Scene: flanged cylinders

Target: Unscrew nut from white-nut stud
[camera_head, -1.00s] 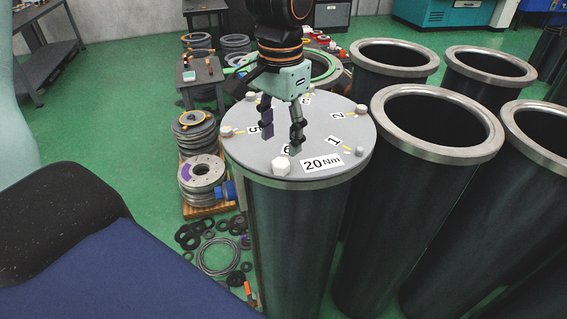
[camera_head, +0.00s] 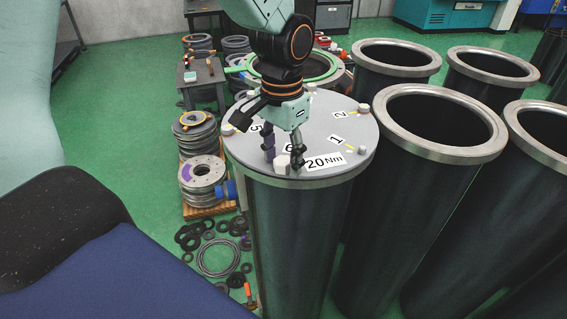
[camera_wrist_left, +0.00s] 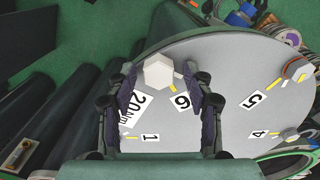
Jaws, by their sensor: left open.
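The white nut (camera_head: 282,163) sits on its stud near the front edge of the round grey flange lid (camera_head: 312,122), beside the label 6. In the left wrist view the white hex nut (camera_wrist_left: 159,71) shows between and just ahead of the fingertips. My left gripper (camera_head: 284,162) is open, pointing down, with one finger on each side of the nut. The wrist view also shows the open left gripper (camera_wrist_left: 163,85). I cannot tell whether either finger touches the nut. The stud is hidden under the nut. My right gripper is not in view.
Other nuts sit around the lid rim, such as one near label 1 (camera_head: 362,150) and one at the left (camera_head: 228,129). Open black flanged cylinders (camera_head: 438,122) stand close at the right.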

